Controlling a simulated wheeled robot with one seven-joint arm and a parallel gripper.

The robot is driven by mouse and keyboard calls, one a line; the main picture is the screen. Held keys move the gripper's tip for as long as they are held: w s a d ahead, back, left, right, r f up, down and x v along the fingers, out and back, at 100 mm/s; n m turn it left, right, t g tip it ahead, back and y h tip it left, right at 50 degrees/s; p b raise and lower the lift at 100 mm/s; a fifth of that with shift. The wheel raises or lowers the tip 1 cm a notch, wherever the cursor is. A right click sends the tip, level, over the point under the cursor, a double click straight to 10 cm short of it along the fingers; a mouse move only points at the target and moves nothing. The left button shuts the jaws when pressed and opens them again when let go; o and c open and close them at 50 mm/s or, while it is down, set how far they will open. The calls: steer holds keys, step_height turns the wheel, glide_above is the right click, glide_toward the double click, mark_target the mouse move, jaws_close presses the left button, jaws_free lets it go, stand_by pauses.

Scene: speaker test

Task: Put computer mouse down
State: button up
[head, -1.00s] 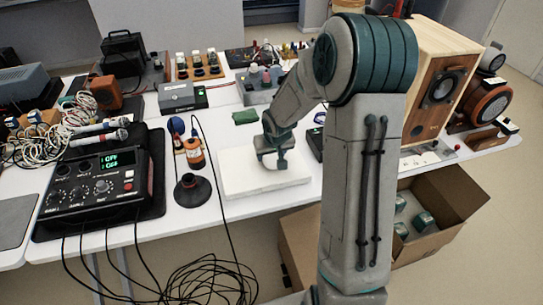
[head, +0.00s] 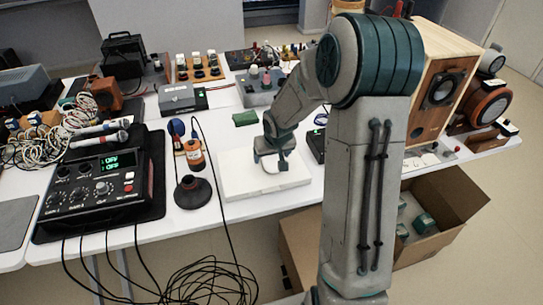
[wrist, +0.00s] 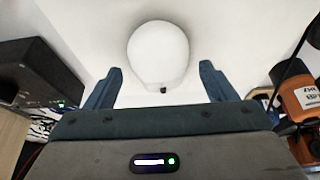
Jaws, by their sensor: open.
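A white computer mouse (wrist: 158,55) rests on a white board (head: 238,184) on the table. In the wrist view it lies just ahead of my gripper (wrist: 160,82), between the lines of the two spread fingers and apart from both. In the head view my gripper (head: 273,160) is low over the board, and the mouse is mostly hidden under it. My gripper is open and empty.
A black control unit (head: 98,183) is further left.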

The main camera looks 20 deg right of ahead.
steer(key=p+v, duration=0.2)
steer(key=v, duration=0.8)
steer(key=s+a+r+g, duration=0.1)
steer(key=s+r, duration=0.3)
steer(key=s, duration=0.7)
steer(key=s+a+r+g, duration=0.1)
steer(key=s+r, duration=0.3)
steer(key=s, duration=0.7)
steer(key=shift+s+a, duration=0.2)
steer(key=shift+a, duration=0.5)
